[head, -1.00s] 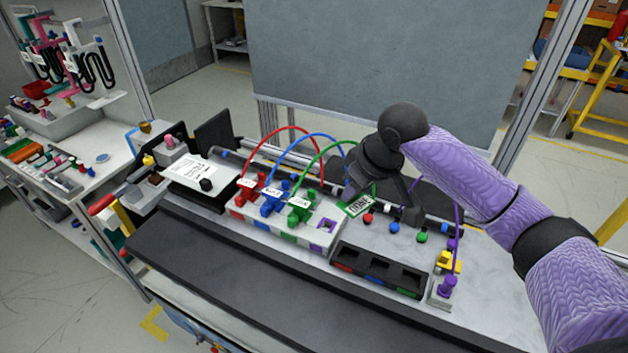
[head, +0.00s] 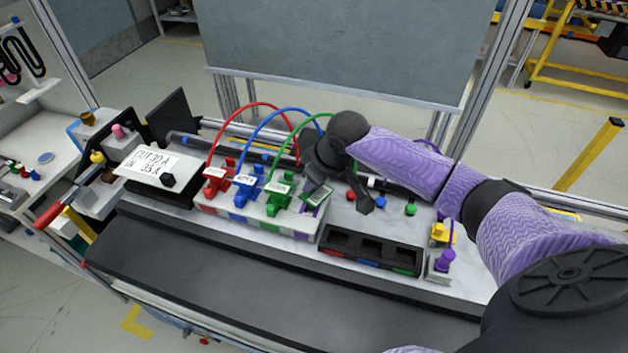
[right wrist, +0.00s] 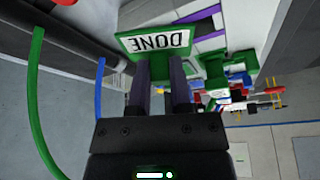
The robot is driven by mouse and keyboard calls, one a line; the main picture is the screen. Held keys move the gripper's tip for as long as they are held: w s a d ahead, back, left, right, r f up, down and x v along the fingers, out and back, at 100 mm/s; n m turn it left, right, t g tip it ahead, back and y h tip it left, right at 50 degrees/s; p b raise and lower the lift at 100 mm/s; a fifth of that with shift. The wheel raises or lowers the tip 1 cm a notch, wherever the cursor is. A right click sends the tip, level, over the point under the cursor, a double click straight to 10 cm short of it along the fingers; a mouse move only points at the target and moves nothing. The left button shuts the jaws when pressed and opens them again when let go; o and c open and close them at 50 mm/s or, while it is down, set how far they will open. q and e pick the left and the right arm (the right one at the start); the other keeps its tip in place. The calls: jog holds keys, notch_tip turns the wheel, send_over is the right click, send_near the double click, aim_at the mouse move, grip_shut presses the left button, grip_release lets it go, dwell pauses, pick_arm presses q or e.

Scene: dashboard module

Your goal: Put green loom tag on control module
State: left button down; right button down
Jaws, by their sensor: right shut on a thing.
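A green-edged tag (head: 318,196) with a white face is in my right gripper (head: 312,185). In the right wrist view, the tag (right wrist: 157,42) reads DONE, upside down, and sits at the tips of the two dark fingers (right wrist: 162,68). In the head view, the tag is over the right end of the white connector block (head: 262,221), close to its purple-marked slot. I cannot tell whether it touches the block. The block carries red (head: 216,181), blue (head: 243,190) and green (head: 277,196) plugs with cables. My left gripper is out of view.
A white-topped box (head: 152,164) with a printed label stands left of the block. A black tray (head: 370,252) lies to the right in front. Small red, blue and green knobs (head: 410,209) stand behind it. A purple plug (head: 445,260) and yellow part (head: 440,232) are at right.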

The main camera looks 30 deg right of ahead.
jog(key=c, duration=0.7)
grip_release()
jog(key=shift+o, duration=0.8)
jog(key=p+v, duration=0.2)
jog(key=v, duration=1)
